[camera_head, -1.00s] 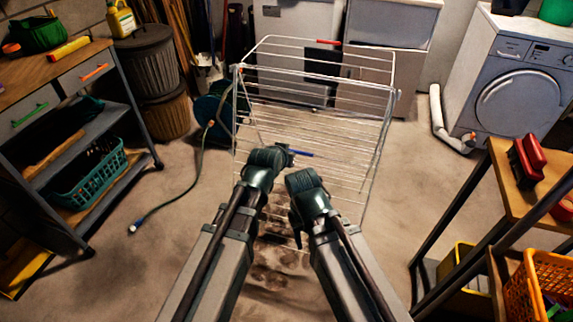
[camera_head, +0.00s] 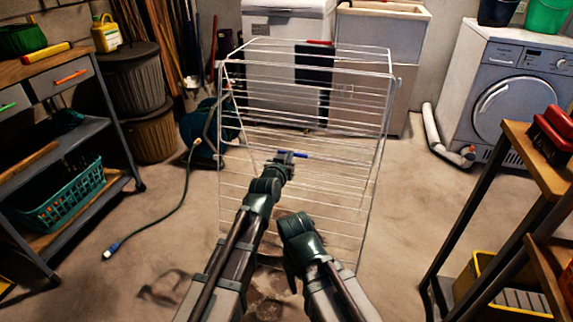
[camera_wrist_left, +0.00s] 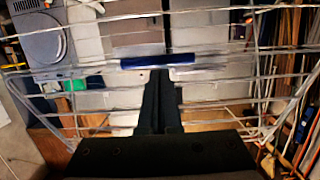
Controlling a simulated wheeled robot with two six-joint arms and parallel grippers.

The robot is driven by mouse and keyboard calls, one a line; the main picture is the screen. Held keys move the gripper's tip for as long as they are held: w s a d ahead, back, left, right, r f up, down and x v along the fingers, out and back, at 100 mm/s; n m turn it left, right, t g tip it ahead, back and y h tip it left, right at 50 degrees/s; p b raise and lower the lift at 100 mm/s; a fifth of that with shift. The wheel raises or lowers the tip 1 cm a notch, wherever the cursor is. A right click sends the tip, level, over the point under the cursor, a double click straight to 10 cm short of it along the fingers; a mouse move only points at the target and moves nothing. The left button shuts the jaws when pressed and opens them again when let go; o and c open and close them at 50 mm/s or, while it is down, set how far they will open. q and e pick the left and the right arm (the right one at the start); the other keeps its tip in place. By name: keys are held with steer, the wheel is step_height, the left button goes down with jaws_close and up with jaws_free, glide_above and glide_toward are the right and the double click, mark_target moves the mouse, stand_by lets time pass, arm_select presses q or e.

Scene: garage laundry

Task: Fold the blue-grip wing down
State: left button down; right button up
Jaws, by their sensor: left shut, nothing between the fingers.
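A white wire drying rack (camera_head: 388,120) stands in the middle of the head view, its near side a steep panel of bars facing me. The blue grip (camera_head: 301,155) is on a bar midway up this side; it also shows in the left wrist view (camera_wrist_left: 157,63). A red grip (camera_head: 320,43) is at the far top edge. My left gripper (camera_head: 286,158) is shut and empty, its tips (camera_wrist_left: 160,75) right at the blue grip; I cannot tell whether they touch. My right gripper (camera_head: 292,275) hangs low near the rack's bottom, its fingers mostly hidden.
A shelf cart with a teal basket (camera_head: 62,205) stands at left. A green hose (camera_head: 170,212) lies on the floor beside the rack. A washing machine (camera_head: 500,95) is at back right, and a wooden-topped shelf (camera_head: 540,160) is at near right. Floor right of the rack is clear.

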arm_select(q)
steer(key=shift+w+d+f, duration=0.2)
steer(key=shift+w+f, duration=0.1)
steer(key=shift+w, duration=0.25)
steer(key=shift+r, duration=0.1)
steer(key=r+p+v, duration=0.1)
steer(key=p+v, duration=0.3)
steer(key=v, duration=0.9)
steer(key=shift+r, duration=0.2)
steer(key=shift+w, duration=0.1)
